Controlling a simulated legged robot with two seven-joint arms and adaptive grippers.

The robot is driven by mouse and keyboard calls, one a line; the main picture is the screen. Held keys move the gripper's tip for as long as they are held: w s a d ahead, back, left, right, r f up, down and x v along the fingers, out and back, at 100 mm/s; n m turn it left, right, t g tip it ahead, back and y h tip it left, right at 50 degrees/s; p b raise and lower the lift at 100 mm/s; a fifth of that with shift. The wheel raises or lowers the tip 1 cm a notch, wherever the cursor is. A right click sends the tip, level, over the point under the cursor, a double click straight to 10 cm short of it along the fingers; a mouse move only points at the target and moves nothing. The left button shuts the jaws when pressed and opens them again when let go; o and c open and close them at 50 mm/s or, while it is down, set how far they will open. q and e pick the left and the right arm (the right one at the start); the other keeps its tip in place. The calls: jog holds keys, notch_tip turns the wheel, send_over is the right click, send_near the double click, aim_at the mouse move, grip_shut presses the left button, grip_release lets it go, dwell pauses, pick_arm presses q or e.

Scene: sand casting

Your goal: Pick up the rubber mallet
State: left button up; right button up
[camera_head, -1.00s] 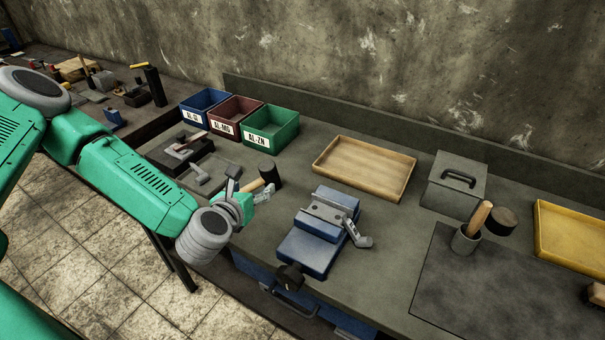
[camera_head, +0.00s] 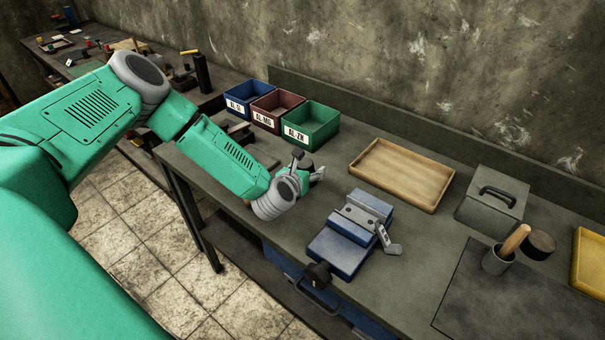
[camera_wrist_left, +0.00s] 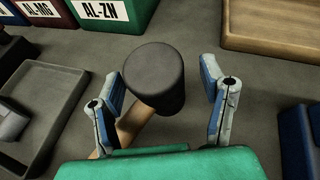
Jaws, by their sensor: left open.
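The rubber mallet has a black cylindrical head (camera_wrist_left: 155,78) and a wooden handle (camera_wrist_left: 132,122). In the left wrist view the head lies between and slightly beyond the two fingers, with the handle running back toward the palm, partly hidden. In the head view only a bit of the dark head (camera_head: 306,162) shows behind my left gripper (camera_head: 309,166). My left gripper is open, its fingers (camera_wrist_left: 163,72) on either side of the mallet with gaps. My right gripper is not in view.
A blue vise (camera_head: 350,237) stands close to the right of my left gripper. Labelled bins, such as the green one (camera_head: 312,126), and a wooden tray (camera_head: 402,173) are behind.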

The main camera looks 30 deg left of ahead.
pick_arm(q)
jog(key=shift+w+a+f, duration=0.1)
jog(key=shift+a+f, duration=0.05)
jog(key=shift+a, duration=0.25)
jog(key=shift+d, duration=0.2)
jog(key=c, duration=1.3)
jog(key=shift+d, duration=0.1)
grip_shut()
jog(key=shift+d, duration=0.15)
